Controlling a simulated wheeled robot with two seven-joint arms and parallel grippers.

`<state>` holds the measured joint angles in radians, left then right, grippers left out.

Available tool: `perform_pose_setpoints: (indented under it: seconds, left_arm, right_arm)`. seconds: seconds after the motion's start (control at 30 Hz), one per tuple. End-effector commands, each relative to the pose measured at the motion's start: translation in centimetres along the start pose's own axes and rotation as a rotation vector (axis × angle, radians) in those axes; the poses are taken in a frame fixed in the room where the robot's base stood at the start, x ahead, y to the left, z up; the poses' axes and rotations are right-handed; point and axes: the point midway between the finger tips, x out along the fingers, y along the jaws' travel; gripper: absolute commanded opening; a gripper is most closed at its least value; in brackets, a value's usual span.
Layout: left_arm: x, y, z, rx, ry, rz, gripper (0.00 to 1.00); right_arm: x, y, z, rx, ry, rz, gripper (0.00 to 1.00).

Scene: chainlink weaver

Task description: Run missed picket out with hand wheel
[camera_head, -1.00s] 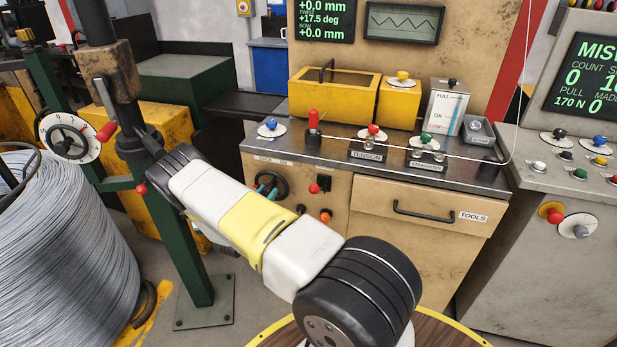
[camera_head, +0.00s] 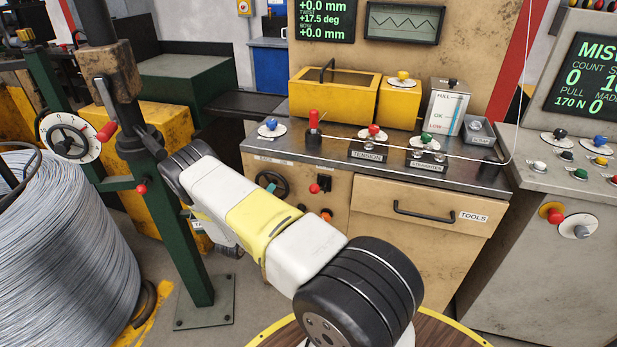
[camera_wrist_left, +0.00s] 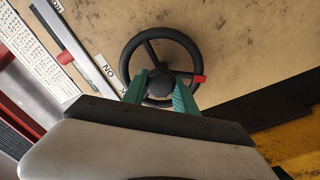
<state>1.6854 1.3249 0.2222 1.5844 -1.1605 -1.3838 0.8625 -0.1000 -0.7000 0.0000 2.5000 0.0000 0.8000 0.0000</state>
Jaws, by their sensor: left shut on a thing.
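The hand wheel (camera_head: 284,183) is a small black spoked wheel on the front of the tan cabinet, left of the drawer. In the left wrist view the hand wheel (camera_wrist_left: 127,55) is seen face-on, with a red knob (camera_wrist_left: 199,79) at the right of its rim. My left gripper (camera_wrist_left: 160,88) has its two green fingers closed on either side of the dark hub. In the head view my left gripper (camera_head: 268,187) is partly hidden by my arm. I cannot pick out the missed picket. My right gripper is out of view.
Red and orange switches (camera_head: 325,214) sit just right of the wheel. A thin wire (camera_head: 395,154) runs over the bench top. A dial wheel with a red handle (camera_head: 106,131) stands on a green post beside a wire coil (camera_head: 70,240). A control console (camera_head: 560,240) stands right.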

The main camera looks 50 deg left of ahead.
Motion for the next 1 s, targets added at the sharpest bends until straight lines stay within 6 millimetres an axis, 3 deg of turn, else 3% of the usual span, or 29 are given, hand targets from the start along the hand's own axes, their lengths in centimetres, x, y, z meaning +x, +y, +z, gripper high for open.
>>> perform_pose_setpoints:
  seconds: [0.5, 1.0]
  left_arm:
    - [-0.09, -0.11, 0.17, -0.468, 0.015, -0.002, 0.00]
    - [-0.10, -0.16, 0.17, -0.694, 0.024, -0.002, 0.00]
  right_arm:
    - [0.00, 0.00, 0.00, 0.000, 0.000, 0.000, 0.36]
    - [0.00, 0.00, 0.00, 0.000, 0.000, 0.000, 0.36]
